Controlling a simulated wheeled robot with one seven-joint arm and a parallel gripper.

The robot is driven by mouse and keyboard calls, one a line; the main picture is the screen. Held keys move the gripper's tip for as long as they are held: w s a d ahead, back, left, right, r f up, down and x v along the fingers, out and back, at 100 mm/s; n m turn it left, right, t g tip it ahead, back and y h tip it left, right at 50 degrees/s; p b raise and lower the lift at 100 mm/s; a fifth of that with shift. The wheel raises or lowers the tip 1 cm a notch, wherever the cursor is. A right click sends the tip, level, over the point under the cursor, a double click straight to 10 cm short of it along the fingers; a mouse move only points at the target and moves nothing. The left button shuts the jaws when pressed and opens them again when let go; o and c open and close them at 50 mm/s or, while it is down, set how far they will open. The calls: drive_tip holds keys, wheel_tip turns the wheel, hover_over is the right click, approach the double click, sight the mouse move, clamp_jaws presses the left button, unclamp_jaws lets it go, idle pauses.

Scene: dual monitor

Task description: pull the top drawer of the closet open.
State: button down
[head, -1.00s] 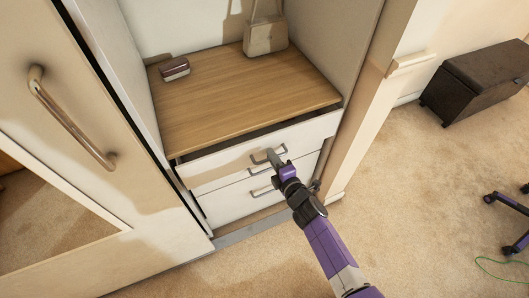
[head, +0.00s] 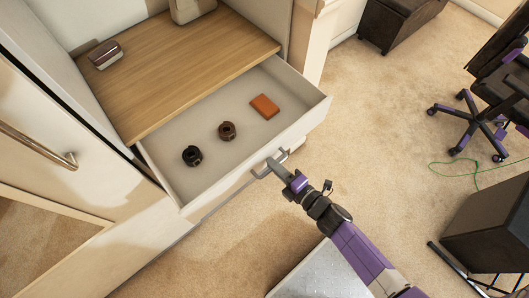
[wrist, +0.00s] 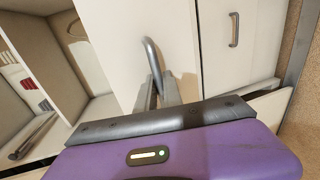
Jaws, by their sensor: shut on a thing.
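The top drawer (head: 290,128) of the closet is pulled well out, and its white interior shows in the head view. Inside lie an orange-brown flat item (head: 265,107), a brown ring-like item (head: 227,131) and a black ring-like item (head: 192,156). My gripper (head: 276,163) is at the drawer's front, shut on the metal bar handle (head: 259,175). In the wrist view the handle (wrist: 151,58) rises between the two grey fingers.
The wooden shelf (head: 165,70) above the drawer holds a small dark red item (head: 105,54) and a pale bag (head: 190,8). A closet door with a long handle (head: 40,146) is at left. An office chair (head: 490,105) and dark cabinets stand at right.

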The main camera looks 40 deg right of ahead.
drive_tip(key=shift+v, duration=0.85)
drive_tip(key=shift+f, duration=0.25)
drive_tip(key=c, duration=1.5)
unclamp_jaws()
drive_tip(key=b+v, duration=0.1)
drive_tip(key=v, duration=0.6)
drive_tip(key=shift+s+r, duration=0.15)
drive_tip(key=shift+s, duration=0.25)
